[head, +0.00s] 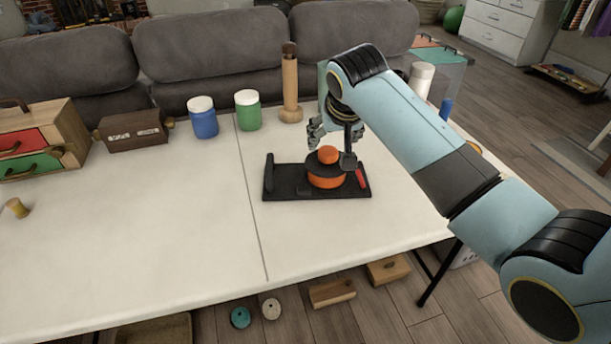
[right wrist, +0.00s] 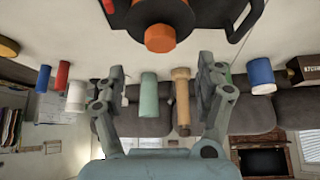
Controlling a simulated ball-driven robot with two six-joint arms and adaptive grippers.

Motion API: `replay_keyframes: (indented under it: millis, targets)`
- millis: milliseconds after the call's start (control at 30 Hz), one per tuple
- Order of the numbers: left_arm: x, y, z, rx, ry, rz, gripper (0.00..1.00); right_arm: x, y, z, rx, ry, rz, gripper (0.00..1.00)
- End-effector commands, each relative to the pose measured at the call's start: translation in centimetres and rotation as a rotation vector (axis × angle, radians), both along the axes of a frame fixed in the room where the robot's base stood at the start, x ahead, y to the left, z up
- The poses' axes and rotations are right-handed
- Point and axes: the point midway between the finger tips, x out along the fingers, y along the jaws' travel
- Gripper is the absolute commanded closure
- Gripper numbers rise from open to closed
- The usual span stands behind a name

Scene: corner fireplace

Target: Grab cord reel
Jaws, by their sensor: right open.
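The cord reel (head: 323,181) is orange and black, with an orange knob on top. It sits on a black base (head: 285,184) with an upright post at its left end and a red part at its right. In the right wrist view the reel (right wrist: 160,13) shows at the top, its orange knob (right wrist: 160,38) pointing toward the gripper. My right gripper (head: 331,149) is open above the reel, one finger at each side of the knob in the head view. In the right wrist view the gripper (right wrist: 158,72) is empty between its spread fingers. My left gripper is not in view.
Behind the reel stand a wooden cylinder (head: 290,88), a green jar (head: 248,111) and a blue jar (head: 203,118). A white bottle (head: 420,80) is at the right. A wooden drawer box (head: 66,126) is far left. The white table (head: 150,220) is clear in front.

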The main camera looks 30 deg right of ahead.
Motion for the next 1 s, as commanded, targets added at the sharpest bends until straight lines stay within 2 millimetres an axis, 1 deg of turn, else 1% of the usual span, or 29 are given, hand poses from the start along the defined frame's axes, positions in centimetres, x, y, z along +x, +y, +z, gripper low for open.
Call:
replay_keyframes:
  millis: [33, 100, 367, 600, 700, 900, 967, 1000]
  targets:
    - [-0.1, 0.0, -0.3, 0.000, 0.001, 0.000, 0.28, 0.4, -0.3, -1.0, -0.001, 0.004, 0.000, 0.29]
    - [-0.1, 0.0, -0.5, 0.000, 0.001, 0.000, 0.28, 1.0, -0.5, -1.9, 0.000, 0.002, 0.000, 0.29]
    - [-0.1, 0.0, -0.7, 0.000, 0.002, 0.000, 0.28, 2.2, -1.0, -3.8, -0.001, 0.001, 0.002, 0.29]
    - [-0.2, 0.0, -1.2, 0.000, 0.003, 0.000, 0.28, 4.1, -1.7, -6.7, -0.001, 0.001, 0.002, 0.29]
    - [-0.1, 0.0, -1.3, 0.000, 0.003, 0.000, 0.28, 4.3, -1.8, -7.2, -0.001, 0.002, 0.003, 0.29]
    - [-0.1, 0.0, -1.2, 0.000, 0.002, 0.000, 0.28, 4.4, -1.8, -7.2, -0.001, 0.000, 0.003, 0.29]
    - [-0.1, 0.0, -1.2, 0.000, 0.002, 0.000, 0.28, 4.4, -1.8, -7.2, -0.001, 0.000, 0.003, 0.35]
    - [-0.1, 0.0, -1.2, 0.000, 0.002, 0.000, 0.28, 4.4, -1.8, -7.2, -0.001, 0.000, 0.003, 0.40]
